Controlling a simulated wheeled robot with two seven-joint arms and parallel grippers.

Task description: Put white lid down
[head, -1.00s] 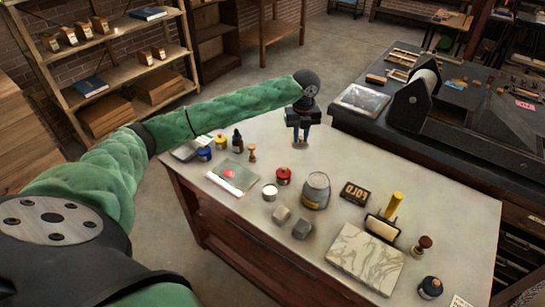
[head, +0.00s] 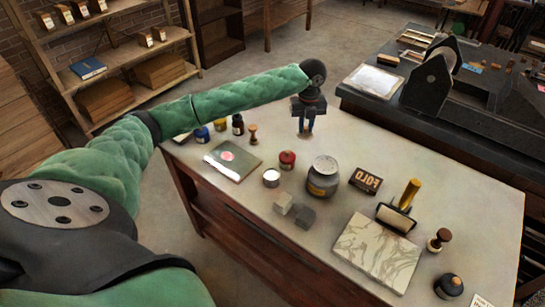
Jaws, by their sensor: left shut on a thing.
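My left gripper (head: 304,133) points straight down at the far edge of the table (head: 460,190), behind the red jar. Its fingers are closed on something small. A pale bit shows at the fingertips, and I cannot make out clearly that it is the white lid. I cannot tell whether it touches the tabletop. A small jar with a white top (head: 271,178) stands in front of the red jar (head: 287,160); whether that white is a lid or its contents is unclear. My right gripper is out of view.
Several small bottles and a stamp (head: 253,133) are left of the gripper. Bare tabletop lies to its right.

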